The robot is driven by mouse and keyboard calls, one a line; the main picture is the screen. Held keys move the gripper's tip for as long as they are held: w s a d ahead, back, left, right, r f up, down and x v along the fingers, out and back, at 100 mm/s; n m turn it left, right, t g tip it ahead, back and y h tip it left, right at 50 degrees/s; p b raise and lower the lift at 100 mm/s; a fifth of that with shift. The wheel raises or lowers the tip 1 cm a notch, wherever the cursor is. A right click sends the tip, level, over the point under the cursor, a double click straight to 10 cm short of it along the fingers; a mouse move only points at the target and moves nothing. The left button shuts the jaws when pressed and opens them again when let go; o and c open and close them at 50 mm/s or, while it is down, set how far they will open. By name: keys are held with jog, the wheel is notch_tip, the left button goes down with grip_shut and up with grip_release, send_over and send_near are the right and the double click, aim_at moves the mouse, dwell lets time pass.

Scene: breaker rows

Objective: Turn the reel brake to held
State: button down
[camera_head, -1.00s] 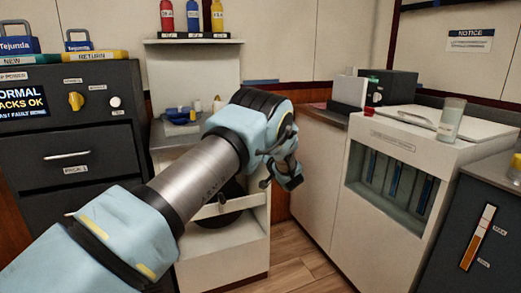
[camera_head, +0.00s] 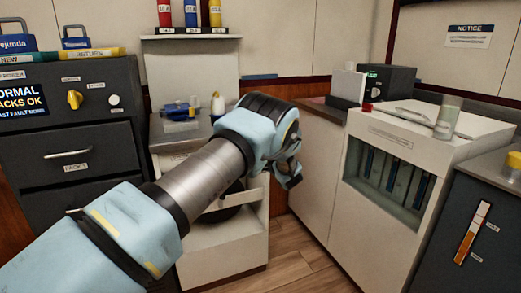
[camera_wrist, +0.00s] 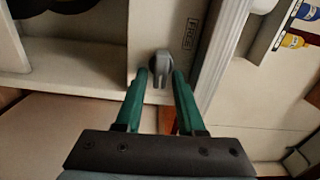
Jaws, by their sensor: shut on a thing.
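The reel brake (camera_wrist: 161,62) is a grey knob or lever on a pale panel, in the middle of the wrist view. A label reading FREE (camera_wrist: 192,34) is just to the right of it. My gripper (camera_wrist: 159,76) has two green fingers closed on the brake's near part, one on each side. In the head view my gripper (camera_head: 288,174) is at the right side of the white cabinet (camera_head: 225,262) with the dark reel (camera_head: 228,212). The brake itself cannot be made out there.
A white unit with a glass window (camera_head: 395,178) stands to the right, with a clear cup (camera_head: 447,118) on top. A dark drawer cabinet (camera_head: 70,185) stands at left. Bottles (camera_head: 190,15) stand on the shelf above. Wooden floor (camera_head: 300,245) is free in the middle.

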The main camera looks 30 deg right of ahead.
jog(key=shift+f+m, duration=0.1)
jog(key=shift+m, duration=0.3)
jog(key=c, duration=0.8)
grip_release()
jog(key=s+a, duration=0.1)
jog(key=s, duration=0.9)
jog(key=shift+s+a+b, duration=0.15)
jog(key=shift+s+b, duration=0.2)
jog(key=shift+b, duration=0.1)
